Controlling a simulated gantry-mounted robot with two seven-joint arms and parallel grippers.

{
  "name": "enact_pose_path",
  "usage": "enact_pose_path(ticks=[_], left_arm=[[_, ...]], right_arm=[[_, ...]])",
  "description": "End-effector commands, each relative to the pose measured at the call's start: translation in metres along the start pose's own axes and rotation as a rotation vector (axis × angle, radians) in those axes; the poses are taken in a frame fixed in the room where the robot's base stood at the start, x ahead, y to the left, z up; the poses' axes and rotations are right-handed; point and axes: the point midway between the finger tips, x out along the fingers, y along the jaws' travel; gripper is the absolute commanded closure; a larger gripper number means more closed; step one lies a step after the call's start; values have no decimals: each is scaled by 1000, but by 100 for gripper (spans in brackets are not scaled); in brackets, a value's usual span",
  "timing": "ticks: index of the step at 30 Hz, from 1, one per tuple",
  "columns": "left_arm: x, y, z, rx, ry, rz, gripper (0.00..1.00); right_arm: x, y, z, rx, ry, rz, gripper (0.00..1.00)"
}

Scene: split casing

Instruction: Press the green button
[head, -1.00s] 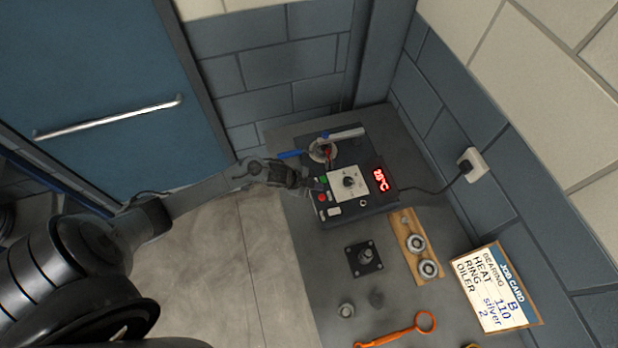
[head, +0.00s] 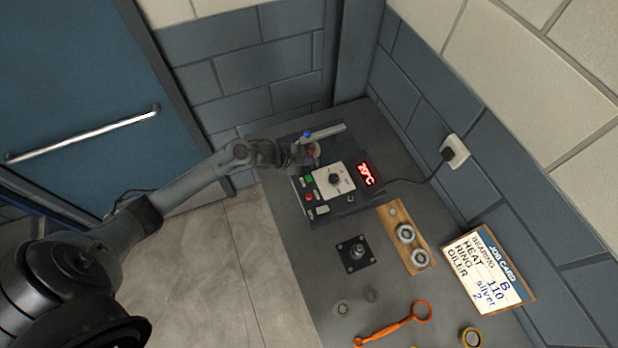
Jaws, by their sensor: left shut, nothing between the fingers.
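The green button (head: 309,180) is on the left side of the dark heater box (head: 345,201), just above a red button (head: 309,197). The box has a pale dial plate with a knob (head: 334,179) and a lit red display (head: 366,174). My left gripper (head: 302,157) is shut and empty. In the picture it lies just above the green button, over the box's upper left part, and appears apart from the button. It partly hides the metal part there. My right gripper is not in view.
A bearing board (head: 392,212), a dark square flange (head: 354,254) and an orange tool (head: 395,327) lie on the grey bench. A job card (head: 487,272) stands at the right. A cable runs to the wall socket (head: 455,151).

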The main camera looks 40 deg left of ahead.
Motion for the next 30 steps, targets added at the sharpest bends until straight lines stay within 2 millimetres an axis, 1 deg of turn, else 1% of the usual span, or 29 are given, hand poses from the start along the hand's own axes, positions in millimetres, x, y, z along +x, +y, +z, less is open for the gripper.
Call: enact_pose_path(ticks=[8, 19, 24, 30], left_arm=[[16, 12, 11, 0, 0, 1, 100], [47, 35, 34, -1, -1, 0, 100], [56, 41, 41, -1, -1, 1, 100], [60, 44, 44, 0, -1, 1, 100]], right_arm=[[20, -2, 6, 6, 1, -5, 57], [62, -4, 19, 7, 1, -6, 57], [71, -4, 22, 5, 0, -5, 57], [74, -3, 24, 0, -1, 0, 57]])
